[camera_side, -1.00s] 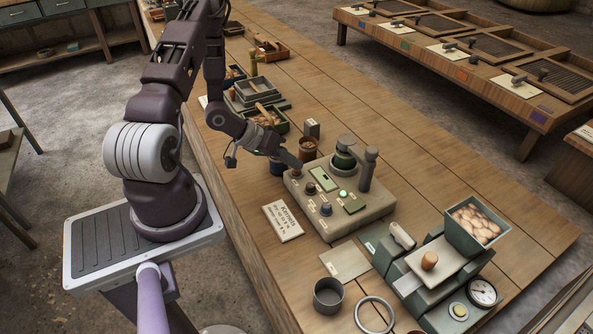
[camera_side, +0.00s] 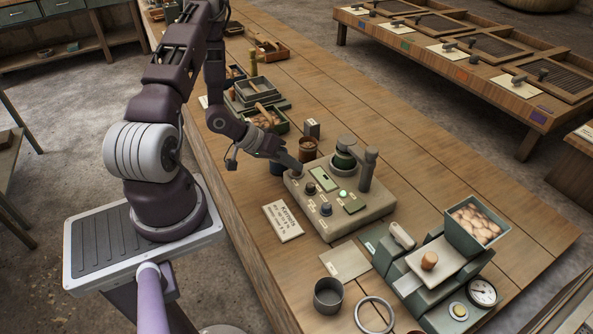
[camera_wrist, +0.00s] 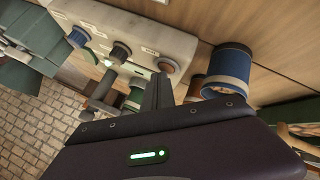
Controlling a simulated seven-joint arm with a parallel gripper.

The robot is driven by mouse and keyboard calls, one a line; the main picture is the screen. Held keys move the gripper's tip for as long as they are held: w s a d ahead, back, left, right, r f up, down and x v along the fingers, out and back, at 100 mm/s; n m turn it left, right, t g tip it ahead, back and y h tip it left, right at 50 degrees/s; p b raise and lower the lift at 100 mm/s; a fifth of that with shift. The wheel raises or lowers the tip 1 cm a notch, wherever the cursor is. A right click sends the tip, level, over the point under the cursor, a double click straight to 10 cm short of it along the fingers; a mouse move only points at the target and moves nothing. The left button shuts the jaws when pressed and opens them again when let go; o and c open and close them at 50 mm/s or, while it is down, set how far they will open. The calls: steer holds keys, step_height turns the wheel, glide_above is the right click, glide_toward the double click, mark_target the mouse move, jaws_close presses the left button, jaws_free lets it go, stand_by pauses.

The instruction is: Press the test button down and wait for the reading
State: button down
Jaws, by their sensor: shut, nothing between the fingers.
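A beige test box (camera_side: 340,222) stands on the bench with knobs, a pale display window (camera_side: 323,179), a lit green lamp (camera_side: 343,194) and labels too small to read. The wrist view shows a round orange-brown button (camera_wrist: 168,66) in a collar at the end of the row of dark knobs (camera_wrist: 121,51). My gripper (camera_side: 298,168) is shut and empty, its tips at the box's upper left corner, over the button's place. In the wrist view the shut fingers (camera_wrist: 158,92) point close beside the button. I cannot tell whether they touch it. No reading is legible.
A blue-and-tan container (camera_wrist: 228,70) stands close to the fingers. A printed card (camera_side: 283,221) lies in front. A scale with a bin of brown pieces (camera_side: 478,222) is at right.

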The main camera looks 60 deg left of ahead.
mark_target(293, 172)
steer(key=shift+r, duration=0.85)
steer(key=shift+r, duration=2.5)
